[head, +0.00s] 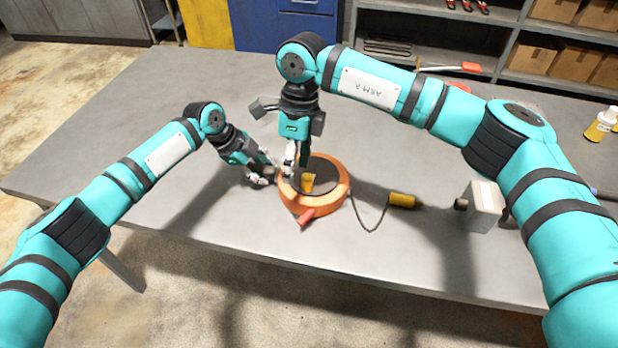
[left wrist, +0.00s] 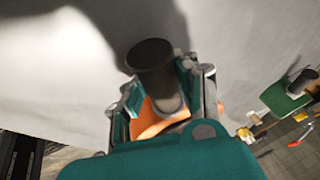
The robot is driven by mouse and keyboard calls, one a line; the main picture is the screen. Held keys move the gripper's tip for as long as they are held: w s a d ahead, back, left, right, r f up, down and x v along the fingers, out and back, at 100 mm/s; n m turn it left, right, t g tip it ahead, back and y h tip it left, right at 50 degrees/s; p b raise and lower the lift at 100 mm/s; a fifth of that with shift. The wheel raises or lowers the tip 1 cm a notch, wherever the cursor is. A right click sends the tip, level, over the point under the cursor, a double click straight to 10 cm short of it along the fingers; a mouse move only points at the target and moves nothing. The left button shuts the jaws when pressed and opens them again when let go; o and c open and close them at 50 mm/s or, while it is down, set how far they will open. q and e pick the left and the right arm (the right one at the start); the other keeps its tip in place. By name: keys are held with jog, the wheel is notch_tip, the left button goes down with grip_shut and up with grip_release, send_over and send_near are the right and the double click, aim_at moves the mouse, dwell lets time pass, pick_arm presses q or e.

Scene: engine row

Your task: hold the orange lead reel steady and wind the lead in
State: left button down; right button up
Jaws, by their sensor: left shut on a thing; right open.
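The orange lead reel (head: 338,199) lies on the grey table, a round orange rim around a dark middle. A yellow piece (head: 308,182) shows at its middle and a red piece (head: 307,216) at its front edge. A dark lead runs right from it to a yellow plug (head: 402,201). My left gripper (head: 268,177) is shut on the reel's left side; in the left wrist view a dark cylinder (left wrist: 156,70) stands between its fingers, with orange (left wrist: 148,122) below. My right gripper (head: 291,170) is open, pointing down over the reel's left part; its fingertips are partly hidden.
A grey box (head: 483,205) with a dark knob stands on the table (head: 110,130) to the right. A white and yellow bottle (head: 601,124) stands at the far right. Shelves with cardboard boxes (head: 556,10) are behind. The table's left part is clear.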

aim_at(310, 175)
jog(key=shift+t+h, duration=0.6)
jog(key=w+d+r, duration=0.2)
jog(key=d, duration=0.1)
jog(key=shift+r, duration=0.35)
jog(key=shift+f, duration=4.4)
jog(key=shift+d, duration=0.15)
jog(key=c, duration=0.8)
